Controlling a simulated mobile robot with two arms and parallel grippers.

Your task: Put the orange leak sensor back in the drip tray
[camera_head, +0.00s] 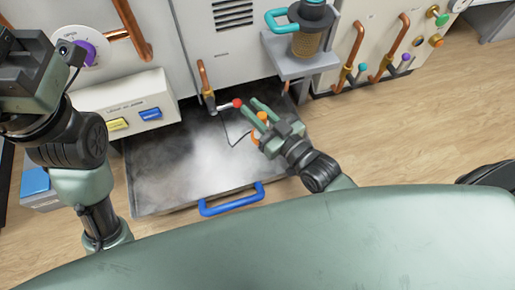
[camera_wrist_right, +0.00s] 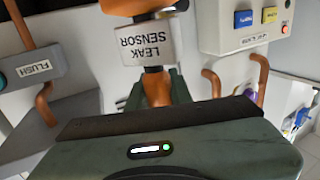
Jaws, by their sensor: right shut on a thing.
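The orange leak sensor (camera_wrist_right: 152,88) has a white label reading LEAK SENSOR, upside down in the right wrist view. My right gripper (camera_head: 254,110) is shut on it, and orange parts of the sensor (camera_head: 262,117) show at the fingers in the head view. A thin black cable runs beside it. The grey drip tray (camera_head: 150,205) is pulled out at floor level, with a blue handle (camera_head: 231,200) and white mist over its inside. The gripper and sensor are over the tray's right part; their height is unclear. My left gripper end is at the left edge, its fingers not visible.
A copper valve pipe with a red tip (camera_head: 238,103) is close beside the right gripper. A shelf (camera_head: 300,65) with a canister stands behind it. A white button box (camera_head: 130,103) overhangs the tray's back left. Wooden floor lies clear to the right.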

